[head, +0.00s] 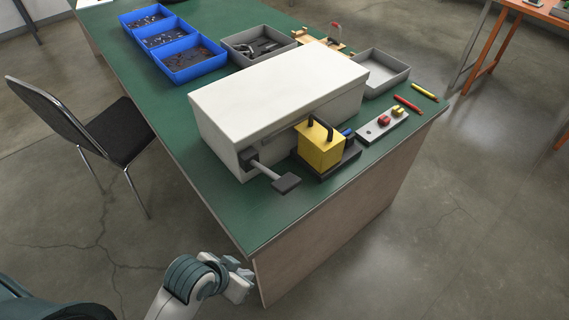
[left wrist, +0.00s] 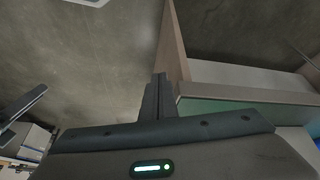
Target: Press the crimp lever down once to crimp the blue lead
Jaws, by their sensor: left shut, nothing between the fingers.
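The crimp lever (head: 266,172) is a grey bar with a dark flat pad (head: 287,183) at its end. It sticks out from the near end of a large white box (head: 270,85) on the green table. A yellow block (head: 319,150) with a black handle stands on a dark base beside the lever. The blue lead (head: 347,132) shows as a small blue piece just right of the yellow block, mostly hidden. My left gripper (head: 241,275) is shut and empty, low beside the table's near corner, well apart from the lever. Its closed fingers show in the left wrist view (left wrist: 158,95).
A grey plate (head: 382,125) with red and yellow pieces lies right of the yellow block. A red lead (head: 407,104) and a yellow lead (head: 425,92) lie near the right edge. Blue bins (head: 190,72) and grey trays stand farther back. A chair (head: 100,125) stands left.

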